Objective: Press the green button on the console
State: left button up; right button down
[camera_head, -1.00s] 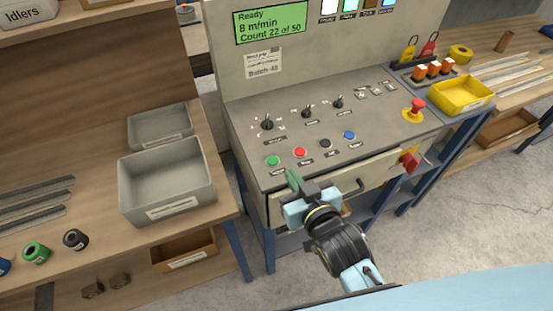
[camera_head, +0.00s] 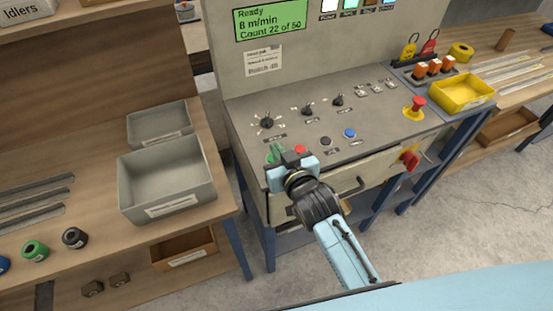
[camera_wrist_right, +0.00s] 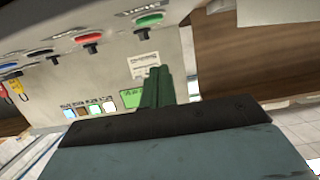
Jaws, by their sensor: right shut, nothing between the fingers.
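The console (camera_head: 300,120) has a sloped panel with a row of round buttons along its front edge. The green button (camera_wrist_right: 148,20) shows clearly in the right wrist view, at the end of the row beside the red button (camera_wrist_right: 90,38). In the head view my right gripper (camera_head: 277,152) mostly covers it. My right gripper's green fingers (camera_wrist_right: 157,75) are shut together and empty, over the panel's front left close to the green button. They look apart from it in the wrist view. My left gripper is not in view.
The red button (camera_head: 300,149), black button (camera_head: 326,141) and blue button (camera_head: 350,133) sit to the right. Dark knobs (camera_head: 308,109) stand behind them. A red emergency stop (camera_head: 418,104) is at the panel's right. A grey bin (camera_head: 168,203) stands on the left bench.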

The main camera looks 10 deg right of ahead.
jog(key=shift+w+a+f+b, duration=0.15)
jog(key=shift+w+f, duration=0.1)
jog(key=shift+f, duration=0.8)
jog(key=shift+w+d+f+b, duration=0.1)
jog(key=shift+w+f+b, duration=0.1)
jog(key=shift+f, duration=0.85)
